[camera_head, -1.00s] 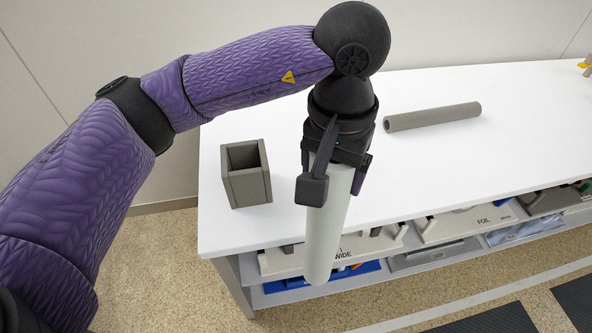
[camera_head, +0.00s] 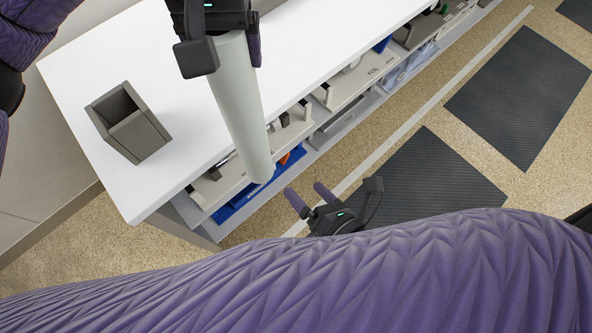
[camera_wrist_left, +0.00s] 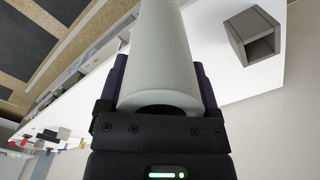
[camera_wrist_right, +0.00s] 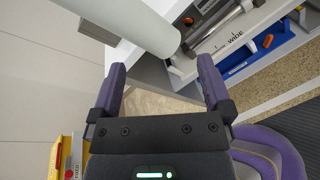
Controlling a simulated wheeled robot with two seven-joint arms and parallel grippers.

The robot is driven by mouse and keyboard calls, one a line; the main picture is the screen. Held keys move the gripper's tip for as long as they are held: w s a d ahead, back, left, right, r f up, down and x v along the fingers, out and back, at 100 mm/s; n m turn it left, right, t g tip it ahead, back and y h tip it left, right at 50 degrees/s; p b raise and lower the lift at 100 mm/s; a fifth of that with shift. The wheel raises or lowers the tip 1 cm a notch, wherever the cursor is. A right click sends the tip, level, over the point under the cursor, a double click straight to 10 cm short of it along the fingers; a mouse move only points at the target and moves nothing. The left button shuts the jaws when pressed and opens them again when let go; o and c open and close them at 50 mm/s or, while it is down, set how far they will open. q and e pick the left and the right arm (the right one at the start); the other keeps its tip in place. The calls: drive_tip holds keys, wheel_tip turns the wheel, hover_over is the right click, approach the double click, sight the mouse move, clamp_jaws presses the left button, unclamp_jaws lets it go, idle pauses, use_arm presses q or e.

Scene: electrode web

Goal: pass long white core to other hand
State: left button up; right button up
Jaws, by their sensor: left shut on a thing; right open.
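The long white core (camera_head: 240,105) is a thick pale tube, hanging tilted with its lower end toward the shelf front in the head view. My left gripper (camera_head: 215,40) is shut on its upper end; the left wrist view shows the core (camera_wrist_left: 163,50) between the fingers. My right gripper (camera_head: 310,195) is open and empty, below and to the right of the core's free end, not touching it. In the right wrist view the core's end (camera_wrist_right: 150,30) is beyond the open fingers (camera_wrist_right: 160,80), toward the upper left.
A grey open box (camera_head: 128,122) stands on the white table (camera_head: 85,70). Below the table edge, shelves hold grey trays (camera_head: 345,85) and a blue bin (camera_head: 235,205). Dark mats (camera_head: 425,185) lie on the speckled floor.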

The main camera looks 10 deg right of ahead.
sight(245, 131)
wheel_tip(245, 131, up, 9)
drive_tip(key=a+n+t+y, duration=0.1)
drive_tip(key=a+n+y, duration=0.15)
drive_tip(key=n, duration=0.65)
drive_tip(key=shift+y, duration=0.35)
drive_tip(key=x, duration=1.2)
drive_tip(key=shift+w, duration=0.1)
drive_tip(key=c, duration=1.2)
use_arm(q)
drive_tip(key=o, duration=1)
use_arm(e)
clamp_jaws()
